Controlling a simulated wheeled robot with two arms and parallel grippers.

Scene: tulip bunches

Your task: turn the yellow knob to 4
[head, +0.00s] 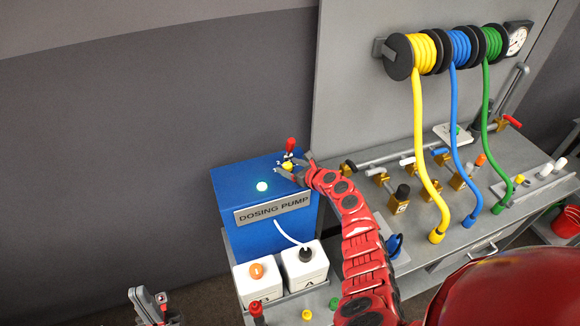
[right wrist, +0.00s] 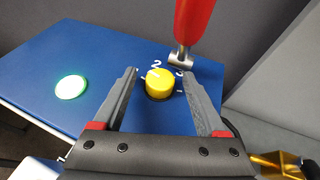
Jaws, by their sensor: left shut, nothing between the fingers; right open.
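The yellow knob (head: 287,166) sits on top of the blue dosing pump box (head: 230,190). In the right wrist view the knob (right wrist: 159,85) stands between the two fingers of my open right gripper (right wrist: 160,76), with a gap on each side. A white 2 is printed beside it, with a smaller mark that looks like a 3 to its right; the other marks are too small or hidden to read. In the head view my right gripper (head: 295,165) is over the knob's corner of the box. My left gripper (head: 148,302) is shut and empty at the lower left, away from the box.
A red-handled lever (right wrist: 193,22) stands close behind the knob. A lit green button (head: 262,186) is on the box top. White containers (head: 305,266) stand in front. Hoses (head: 420,130) and brass valves fill the grey bench at right.

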